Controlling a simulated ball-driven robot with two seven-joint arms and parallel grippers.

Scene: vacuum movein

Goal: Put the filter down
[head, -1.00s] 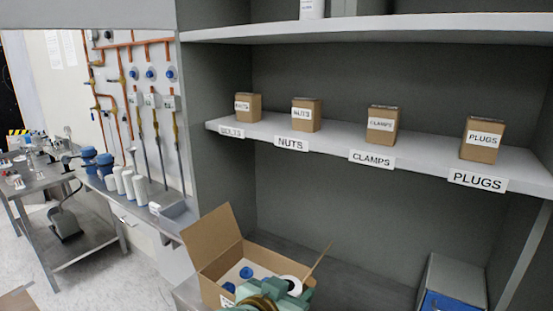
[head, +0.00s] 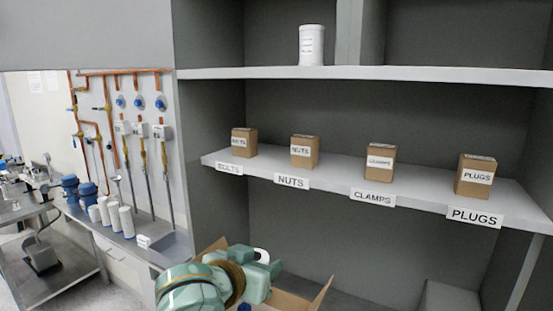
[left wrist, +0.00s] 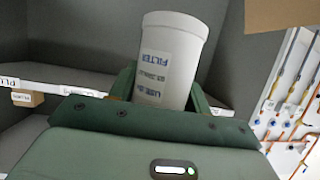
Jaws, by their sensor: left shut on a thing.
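My left gripper (head: 262,270) is at the bottom middle of the head view, in front of an open cardboard box (head: 312,297). It is shut on a white cylindrical filter (left wrist: 168,55), whose label reads FILTER in the left wrist view. There the filter stands out beyond the green jaws, slightly tilted. In the head view only a small white part of the filter (head: 261,254) shows behind the gripper, and my arm hides much of the box. My right gripper is not in view.
A white canister (head: 311,45) stands on the upper shelf (head: 400,75). Small boxes of nuts (head: 305,152), clamps (head: 380,162) and plugs (head: 475,175) stand on the labelled middle shelf (head: 420,185). White cylinders (head: 113,213) stand on the left counter. The upper shelf's right part is clear.

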